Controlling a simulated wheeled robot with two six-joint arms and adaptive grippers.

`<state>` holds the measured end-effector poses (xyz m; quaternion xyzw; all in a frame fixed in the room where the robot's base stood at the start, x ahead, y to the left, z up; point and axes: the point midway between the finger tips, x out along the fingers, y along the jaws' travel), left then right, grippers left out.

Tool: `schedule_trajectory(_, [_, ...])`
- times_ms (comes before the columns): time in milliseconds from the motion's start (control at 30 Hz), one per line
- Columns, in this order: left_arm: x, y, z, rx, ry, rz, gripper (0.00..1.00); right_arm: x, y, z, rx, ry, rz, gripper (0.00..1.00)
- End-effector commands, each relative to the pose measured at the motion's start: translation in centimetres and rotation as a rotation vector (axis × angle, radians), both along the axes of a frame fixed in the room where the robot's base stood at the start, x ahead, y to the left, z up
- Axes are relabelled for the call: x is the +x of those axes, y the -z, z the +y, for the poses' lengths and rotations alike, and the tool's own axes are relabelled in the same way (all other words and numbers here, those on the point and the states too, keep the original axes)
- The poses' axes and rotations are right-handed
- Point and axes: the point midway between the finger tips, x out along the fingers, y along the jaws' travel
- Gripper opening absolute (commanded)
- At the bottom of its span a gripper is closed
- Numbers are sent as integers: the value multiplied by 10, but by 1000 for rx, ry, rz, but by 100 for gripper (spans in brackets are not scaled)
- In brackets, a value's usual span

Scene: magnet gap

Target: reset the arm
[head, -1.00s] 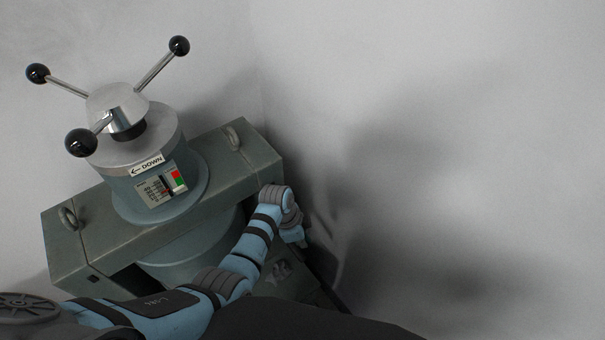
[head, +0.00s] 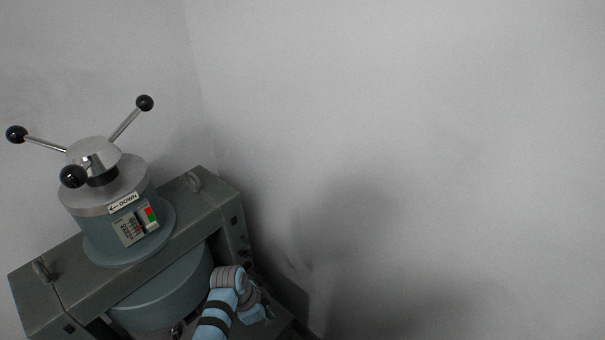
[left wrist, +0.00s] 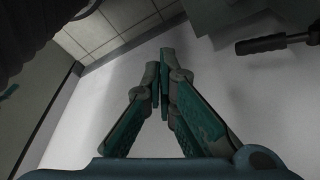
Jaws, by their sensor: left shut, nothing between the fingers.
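My left arm reaches up from the bottom of the head view, in front of the grey-green magnet machine (head: 215,210). Its gripper is hard to make out there. In the left wrist view my left gripper (left wrist: 160,72) is shut, with its teal fingers together and nothing between them. The machine has a round cap with three black-knobbed handles (head: 94,155), a "DOWN" arrow label (head: 124,203) and a small red and green scale (head: 136,227). My right gripper is in neither view.
Pale walls (head: 420,120) meet in a corner behind the machine, and the right side of the head view is bare wall with shadows. The left wrist view shows a black-gripped rod (left wrist: 262,44) at upper right and ceiling panels (left wrist: 100,30) at upper left.

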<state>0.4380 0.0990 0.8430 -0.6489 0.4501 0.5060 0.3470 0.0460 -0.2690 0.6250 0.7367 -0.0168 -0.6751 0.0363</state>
Motion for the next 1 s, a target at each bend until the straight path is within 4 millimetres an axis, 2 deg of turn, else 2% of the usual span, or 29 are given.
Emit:
schedule_trajectory(100, [13,-2,3,-13,-123,-37,0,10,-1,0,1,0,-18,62])
schedule_trajectory(367, [46,7,16,-64,-456,-149,0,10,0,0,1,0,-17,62])
schedule_trajectory(467, [46,29,28,-91,-620,-183,0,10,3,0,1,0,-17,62])
schedule_trajectory(567, [28,64,46,-110,-785,-197,0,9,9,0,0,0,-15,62])
schedule_trajectory(667, [-4,103,64,-121,-925,-197,0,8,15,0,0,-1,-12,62])
schedule_trajectory(767, [-49,145,84,-118,-1046,-183,0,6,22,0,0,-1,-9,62])
schedule_trajectory(867, [-116,191,108,-93,-1149,-155,0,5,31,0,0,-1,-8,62])
schedule_trajectory(900, [-151,210,120,-72,-1183,-135,0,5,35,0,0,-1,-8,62])
schedule_trajectory(967, [-209,235,136,-27,-1211,-97,0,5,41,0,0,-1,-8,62])
schedule_trajectory(1000, [-245,247,145,10,-1209,-69,0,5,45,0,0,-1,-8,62])
